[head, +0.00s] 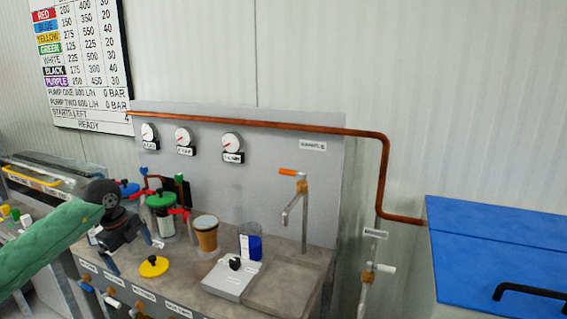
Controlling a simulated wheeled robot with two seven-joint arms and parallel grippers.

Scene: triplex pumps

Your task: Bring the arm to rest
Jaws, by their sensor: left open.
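My left arm, in a green sleeve, comes in from the left edge in the head view. My left gripper (132,250) is dark and hangs over the left part of the grey bench, its fingers apart with nothing seen between them. Behind and right of it stand a green-lidded jar (162,212) and a tan cup (205,234). A yellow disc with a knob (153,267) lies on the bench just right of the fingers. My right gripper is not in view.
A white scale-like box (232,278), a blue-filled beaker (250,243) and a tap (296,205) stand farther right. A grey panel with gauges (232,143) rises behind. A copper pipe (383,170) runs right to a blue-lidded tank (495,250).

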